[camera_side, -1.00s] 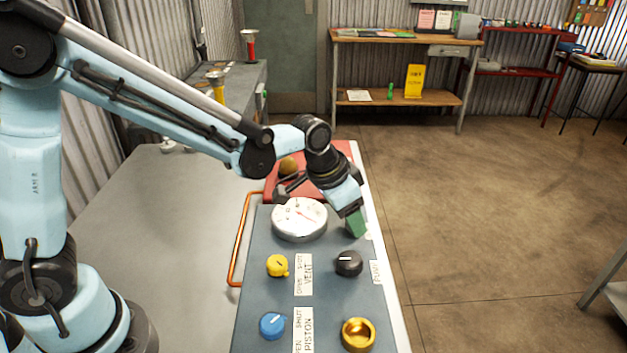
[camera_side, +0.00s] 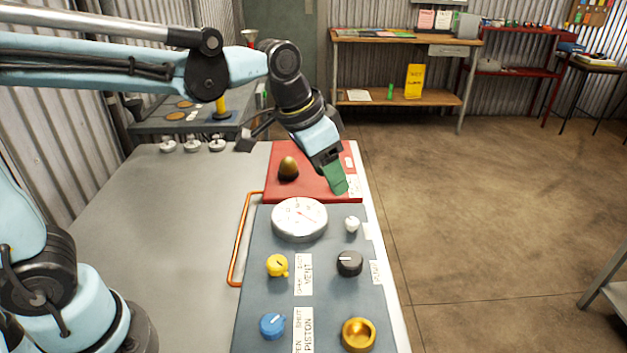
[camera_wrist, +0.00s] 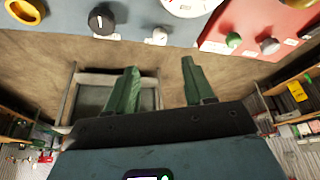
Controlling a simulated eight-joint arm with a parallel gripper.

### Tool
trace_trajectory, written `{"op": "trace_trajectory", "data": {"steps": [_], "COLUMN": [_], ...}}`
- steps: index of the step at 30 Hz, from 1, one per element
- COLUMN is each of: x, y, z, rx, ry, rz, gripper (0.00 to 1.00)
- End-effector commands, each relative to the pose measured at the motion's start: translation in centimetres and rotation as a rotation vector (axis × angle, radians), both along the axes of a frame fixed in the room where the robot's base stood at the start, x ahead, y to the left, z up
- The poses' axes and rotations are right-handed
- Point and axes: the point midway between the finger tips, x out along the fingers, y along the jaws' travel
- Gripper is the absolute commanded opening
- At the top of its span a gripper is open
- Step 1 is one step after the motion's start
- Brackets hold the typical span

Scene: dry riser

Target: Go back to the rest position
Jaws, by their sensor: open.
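My gripper (camera_side: 335,183) hangs above the red plate (camera_side: 272,190) at the far end of the panel, clear of the knobs. In the wrist view my gripper (camera_wrist: 160,88) shows two green fingers well apart, with nothing between them. The grey panel (camera_side: 331,290) carries a round white gauge (camera_side: 299,219), a small white knob (camera_side: 352,224), a black knob (camera_side: 349,263), a yellow knob (camera_side: 277,265), a blue knob (camera_side: 272,326) and a gold cup-shaped part (camera_side: 358,335).
A brown dome (camera_side: 288,168) stands on the red plate. An orange rail (camera_side: 239,240) runs along the panel's left side. The grey table (camera_side: 160,240) is mostly bare left of it. Small white-topped pieces (camera_side: 191,146) sit at its back edge. Open floor (camera_side: 480,220) lies to the right.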

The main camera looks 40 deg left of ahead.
Motion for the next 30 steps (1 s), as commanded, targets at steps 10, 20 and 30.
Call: {"op": "trace_trajectory", "data": {"steps": [10,20,30], "x": [-0.1,-3.5,-9.1], "y": [0.0,3.7,8.7], "z": [0.2,-0.1,-2.7], "rx": [0.0,-0.013,-0.038], "ry": [0.0,-0.068,-0.194], "rz": [0.0,0.125,0.335], "gripper": [0.53,0.53,0.53]}}
